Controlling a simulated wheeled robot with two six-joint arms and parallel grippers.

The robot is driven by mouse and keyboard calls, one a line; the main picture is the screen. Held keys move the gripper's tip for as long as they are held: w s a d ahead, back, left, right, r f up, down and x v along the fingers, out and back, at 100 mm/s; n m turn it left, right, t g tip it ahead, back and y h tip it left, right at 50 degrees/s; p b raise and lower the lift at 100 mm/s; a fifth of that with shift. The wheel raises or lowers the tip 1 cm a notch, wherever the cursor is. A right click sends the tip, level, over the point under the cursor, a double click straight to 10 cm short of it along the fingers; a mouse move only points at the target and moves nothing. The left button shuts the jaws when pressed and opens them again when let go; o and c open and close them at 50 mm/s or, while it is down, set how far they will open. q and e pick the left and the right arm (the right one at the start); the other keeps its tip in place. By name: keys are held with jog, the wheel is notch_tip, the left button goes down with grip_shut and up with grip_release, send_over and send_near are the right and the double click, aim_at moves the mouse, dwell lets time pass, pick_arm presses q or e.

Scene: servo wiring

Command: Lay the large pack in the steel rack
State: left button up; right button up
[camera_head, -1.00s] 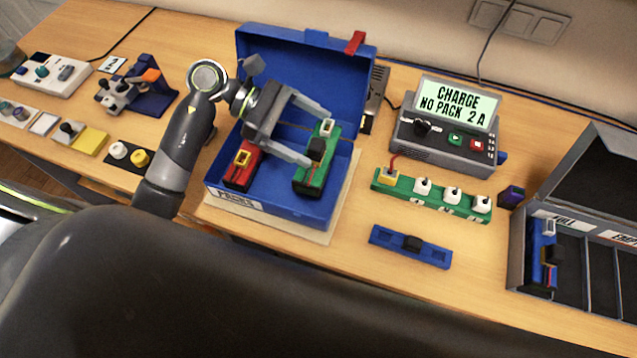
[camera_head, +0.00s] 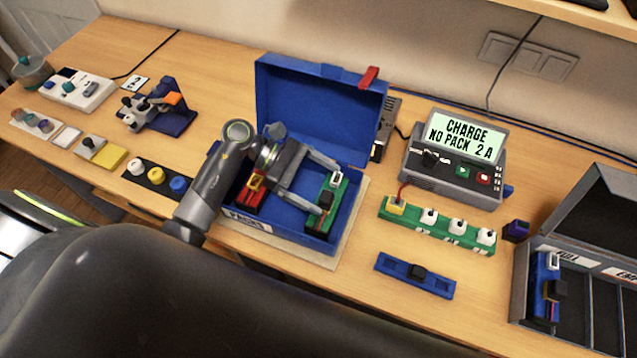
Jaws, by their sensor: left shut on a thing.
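A green pack (camera_head: 323,221) with a white connector and a black block is in the right part of the open blue case (camera_head: 283,226). My left gripper (camera_head: 327,188) reaches into the case from the left and is shut on the green pack by its black block. I cannot tell whether the pack touches the case floor. A smaller red pack (camera_head: 252,194) with a yellow connector lies at the case's left, partly behind the gripper. The grey rack (camera_head: 521,275) with compartments stands at the far right; a blue pack (camera_head: 541,291) is in its left compartment. My right gripper is not in view.
A charger (camera_head: 455,160) reading "NO PACK" stands behind a green connector strip (camera_head: 440,232). The case's raised lid (camera_head: 315,105) stands behind the gripper.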

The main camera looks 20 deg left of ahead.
pick_arm(q)
jog(key=shift+f, duration=0.65)
jog(key=shift+f+b, duration=0.2)
jog(key=shift+b, duration=0.35)
jog(key=o, duration=1.7)
